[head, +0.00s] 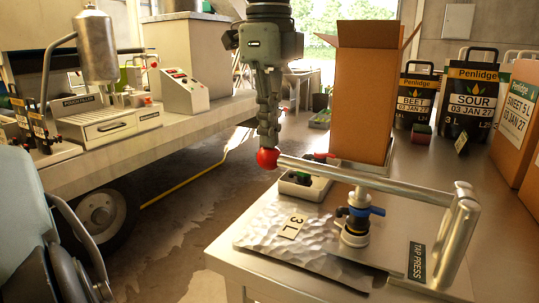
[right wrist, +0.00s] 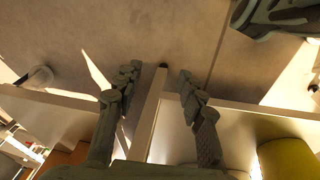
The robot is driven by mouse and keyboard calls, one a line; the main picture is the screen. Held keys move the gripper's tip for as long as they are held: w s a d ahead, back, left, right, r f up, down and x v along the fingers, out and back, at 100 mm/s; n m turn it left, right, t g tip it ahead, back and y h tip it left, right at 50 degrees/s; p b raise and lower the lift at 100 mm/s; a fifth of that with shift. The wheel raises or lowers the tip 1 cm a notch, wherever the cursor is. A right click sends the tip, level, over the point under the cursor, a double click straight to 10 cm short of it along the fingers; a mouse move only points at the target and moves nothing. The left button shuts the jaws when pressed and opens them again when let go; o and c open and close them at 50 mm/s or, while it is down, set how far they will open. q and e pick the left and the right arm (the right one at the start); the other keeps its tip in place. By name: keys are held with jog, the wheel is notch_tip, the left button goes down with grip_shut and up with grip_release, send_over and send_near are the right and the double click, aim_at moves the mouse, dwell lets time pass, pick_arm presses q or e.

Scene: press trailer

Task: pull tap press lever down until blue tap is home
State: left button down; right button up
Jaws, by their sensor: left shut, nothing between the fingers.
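The tap press (head: 462,235) stands on the near table. Its silver lever (head: 360,178) runs left from the upright, close to level, and ends in a red ball knob (head: 267,158). The blue tap (head: 370,211), with a black body, sits upright below the lever, above a pale collar on the silver 3 L pouch (head: 300,238). Whether it is seated cannot be told. My left gripper (head: 268,138) points down, shut and empty, its tips at the top of the knob; contact is unclear. My right gripper (right wrist: 160,77) is open and empty in the right wrist view, away from the press.
Black Penlidge pouches (head: 472,95) and more boxes (head: 520,125) stand at right. A trailer bench (head: 190,122) is at left, across a floor gap.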

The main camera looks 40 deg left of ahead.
pick_arm(q)
jog(key=shift+f, duration=0.3)
jog(key=shift+f+b, duration=0.25)
jog(key=shift+b, duration=0.2)
jog(key=shift+f, duration=0.2)
jog(key=shift+r, duration=0.35)
notch_tip(320, 180, up, 2)
jog(key=shift+r+p, duration=0.1)
jog(key=shift+p, duration=0.85)
notch_tip(320, 180, up, 7)
jog(key=shift+r, duration=0.15)
pick_arm(e)
notch_tip(320, 180, up, 6)
jog(key=w, duration=0.1)
jog(key=shift+w+a, duration=0.15)
jog(key=shift+w, duration=0.2)
